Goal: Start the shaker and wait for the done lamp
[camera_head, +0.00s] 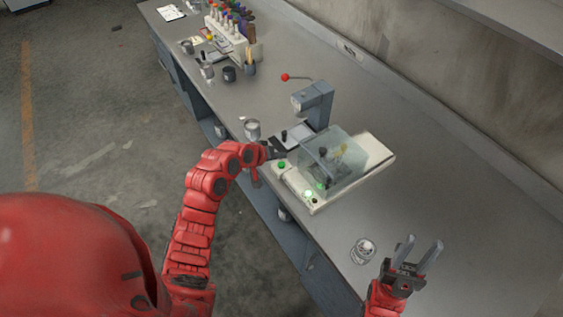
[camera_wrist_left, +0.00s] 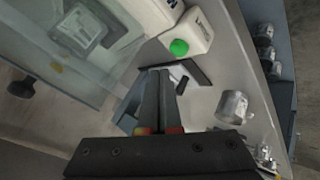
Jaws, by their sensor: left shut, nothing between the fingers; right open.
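The shaker (camera_head: 375,152) is a pale machine on the bench with a clear cover (camera_head: 335,165) lowered over its contents. A green button (camera_head: 281,164) sits at its near left corner, and it also shows in the left wrist view (camera_wrist_left: 179,47). A small lamp (camera_head: 308,194) on the front edge glows green; its label cannot be read. My left gripper (camera_head: 275,149) is shut and empty beside the green button, apart from it in the left wrist view (camera_wrist_left: 156,74). My right gripper (camera_head: 419,254) is open and empty over the bench at lower right.
A grey press-like stand with a red-knobbed lever (camera_head: 285,77) is behind the shaker. A metal cup (camera_head: 252,130) stands near the bench's left edge, and a lidded can (camera_head: 363,250) is near my right gripper. A bottle rack (camera_head: 232,35) is farther back.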

